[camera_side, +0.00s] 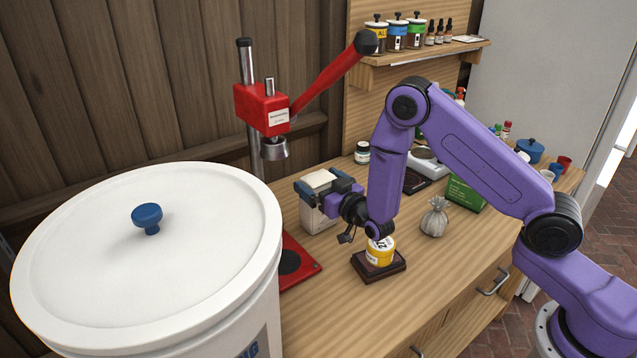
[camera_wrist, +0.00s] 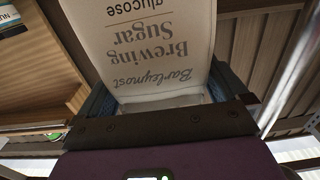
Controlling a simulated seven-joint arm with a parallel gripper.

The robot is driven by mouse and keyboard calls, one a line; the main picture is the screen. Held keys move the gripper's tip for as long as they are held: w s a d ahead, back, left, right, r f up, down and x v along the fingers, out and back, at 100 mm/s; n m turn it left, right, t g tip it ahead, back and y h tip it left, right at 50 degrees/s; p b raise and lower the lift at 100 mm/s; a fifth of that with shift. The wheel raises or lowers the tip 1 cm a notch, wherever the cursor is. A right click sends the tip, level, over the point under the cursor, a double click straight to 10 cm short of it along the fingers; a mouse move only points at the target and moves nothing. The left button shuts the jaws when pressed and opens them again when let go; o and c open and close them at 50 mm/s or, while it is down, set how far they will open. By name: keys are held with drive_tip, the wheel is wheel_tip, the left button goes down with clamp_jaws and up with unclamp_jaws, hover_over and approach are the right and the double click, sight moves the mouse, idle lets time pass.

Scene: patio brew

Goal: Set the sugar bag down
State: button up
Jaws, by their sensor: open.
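The sugar bag (camera_side: 315,215), a pale paper bag, stands upright on the wooden bench, behind the red press base; it appears to rest on the bench top. My gripper (camera_side: 327,188) is open around the bag's upper part, one jaw on each side. In the wrist view, the bag (camera_wrist: 150,45) fills the space between the jaws of the gripper (camera_wrist: 160,95), its label reading Barleymost Brewing Sugar upside down. Whether the jaws still touch the bag's sides cannot be told.
A red bench press (camera_side: 262,108) and large white bucket (camera_side: 150,260) stand left. A grey tied sack (camera_side: 434,218) and green box (camera_side: 465,194) are right.

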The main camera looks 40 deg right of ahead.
drive_tip(key=s, duration=0.2)
drive_tip(key=shift+s, duration=0.35)
wheel_tip(320, 180, up, 5)
drive_tip(key=shift+w, duration=0.15)
drive_tip(key=shift+r, duration=1)
